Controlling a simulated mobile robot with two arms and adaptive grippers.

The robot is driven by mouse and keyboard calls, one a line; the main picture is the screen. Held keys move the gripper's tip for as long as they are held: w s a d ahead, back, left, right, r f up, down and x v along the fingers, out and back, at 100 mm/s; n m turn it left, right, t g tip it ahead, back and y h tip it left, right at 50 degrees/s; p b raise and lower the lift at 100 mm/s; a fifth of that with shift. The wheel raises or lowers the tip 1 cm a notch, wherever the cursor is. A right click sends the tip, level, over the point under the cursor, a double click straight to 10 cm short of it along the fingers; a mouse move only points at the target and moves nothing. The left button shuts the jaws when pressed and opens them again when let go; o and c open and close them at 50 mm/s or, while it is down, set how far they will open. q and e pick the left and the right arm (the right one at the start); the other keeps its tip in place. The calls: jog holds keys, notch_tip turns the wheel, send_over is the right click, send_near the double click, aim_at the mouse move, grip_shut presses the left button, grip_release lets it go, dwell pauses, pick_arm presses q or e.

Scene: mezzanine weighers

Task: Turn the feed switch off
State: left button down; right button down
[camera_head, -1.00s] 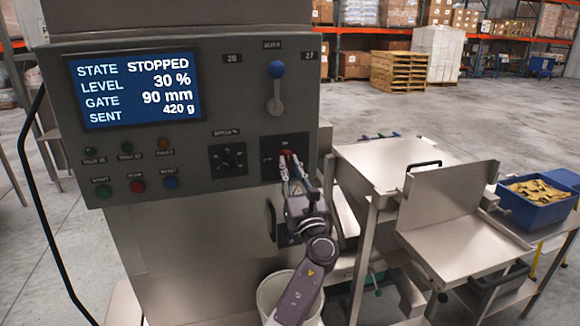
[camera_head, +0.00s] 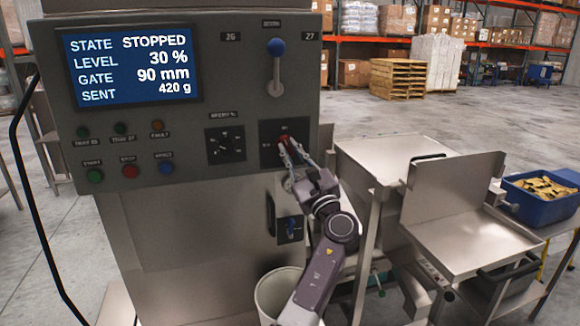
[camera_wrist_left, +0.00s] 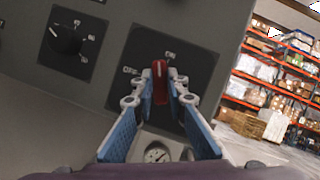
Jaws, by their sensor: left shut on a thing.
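The feed switch is a red knob (camera_wrist_left: 160,82) on a dark square plate (camera_wrist_left: 133,62) with an ON mark above it and an OFF mark to its left. In the left wrist view the knob stands nearly upright, its pale line towards ON. My left gripper (camera_wrist_left: 161,90) is shut on the knob, one blue-padded finger on each side. In the head view my left gripper (camera_head: 284,146) reaches the plate at the panel's lower right and hides most of the knob. The display (camera_head: 131,65) reads STATE STOPPED, LEVEL 30 %, GATE 90 mm, SENT 420 g. My right gripper is not in view.
Lamps and coloured buttons (camera_head: 131,171) are at lower left. A bin (camera_head: 272,300) stands below. A steel table (camera_head: 385,150) and blue crate (camera_head: 548,207) are at right.

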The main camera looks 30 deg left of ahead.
pick_arm(q)
jog(key=n+b, duration=0.1)
jog(key=n+g+b, duration=0.1)
jog(key=n, duration=0.1)
jog(key=n+g+b, duration=0.1)
jog(key=n+b, duration=0.1)
jog(key=shift+w+f, duration=0.1)
jog(key=shift+f, duration=0.15)
jog(key=n+g+b, duration=0.1)
jog(key=n+b, duration=0.1)
jog(key=n, duration=0.1)
jog(key=shift+d+r+n+g, duration=0.1)
jog(key=shift+r+n+g, duration=0.05)
jog(key=shift+n+g, duration=0.2)
jog(key=n+g+b, duration=0.1)
jog(key=n, duration=0.2)
jog(key=shift+r, duration=0.1)
jog(key=shift+r+n+g+h, duration=0.1)
jog(key=shift+n+g+h, duration=0.3)
jog(key=shift+n, duration=0.6)
jog(key=shift+n+g+h, duration=0.15)
jog(key=shift+n+h, duration=0.35)
jog(key=shift+n, duration=0.45)
jog(key=c, duration=1.9)
grip_release()
jog(key=shift+c, duration=0.2)
jog(key=v, duration=1.2)
